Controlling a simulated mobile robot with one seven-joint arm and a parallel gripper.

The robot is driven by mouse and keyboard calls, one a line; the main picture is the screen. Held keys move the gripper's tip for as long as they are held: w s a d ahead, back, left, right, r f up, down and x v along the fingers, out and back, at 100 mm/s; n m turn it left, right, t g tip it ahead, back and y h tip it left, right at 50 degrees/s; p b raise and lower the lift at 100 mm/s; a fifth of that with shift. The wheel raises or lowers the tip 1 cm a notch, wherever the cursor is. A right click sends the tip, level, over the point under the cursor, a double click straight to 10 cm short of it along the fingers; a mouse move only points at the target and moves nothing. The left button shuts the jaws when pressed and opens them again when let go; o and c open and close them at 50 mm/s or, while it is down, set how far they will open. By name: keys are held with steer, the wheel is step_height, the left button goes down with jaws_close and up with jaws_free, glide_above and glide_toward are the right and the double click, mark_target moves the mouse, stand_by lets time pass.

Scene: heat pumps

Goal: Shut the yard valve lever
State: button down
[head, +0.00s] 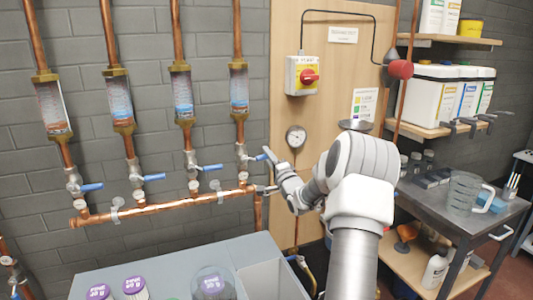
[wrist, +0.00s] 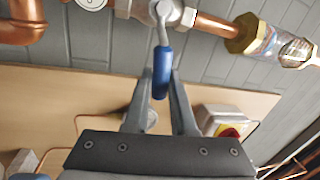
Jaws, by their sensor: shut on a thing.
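A blue valve lever (head: 258,157) belongs to the rightmost of several valves on the copper manifold. In the wrist view the blue lever (wrist: 161,75) hangs from its valve body (wrist: 165,12), across the line of the copper pipe. My gripper (wrist: 162,78) is shut on this lever, one finger on each side of the blue grip. In the head view my gripper (head: 269,156) reaches in from the right, and the far end of the lever is partly hidden by it. No readable label shows whether this is the yard valve.
Other blue levers (head: 213,167), (head: 153,177) and (head: 92,187) point right along the manifold (head: 160,206). A pressure gauge (head: 296,137) and a red-knobbed switch box (head: 302,76) are on the wooden board. A grey bench (head: 150,265) stands below; a steel table (head: 455,215) stands right.

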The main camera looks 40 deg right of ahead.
steer(key=shift+f+m+h, duration=0.3)
steer(key=shift+f+m, duration=0.4)
steer(key=shift+m, duration=0.3)
steer(key=shift+f, duration=0.1)
steer(key=c, duration=0.8)
jaws_free()
steer(key=shift+o, duration=0.2)
steer(key=shift+s, duration=0.15)
steer(key=v, duration=1.7)
steer(key=shift+b, duration=0.35)
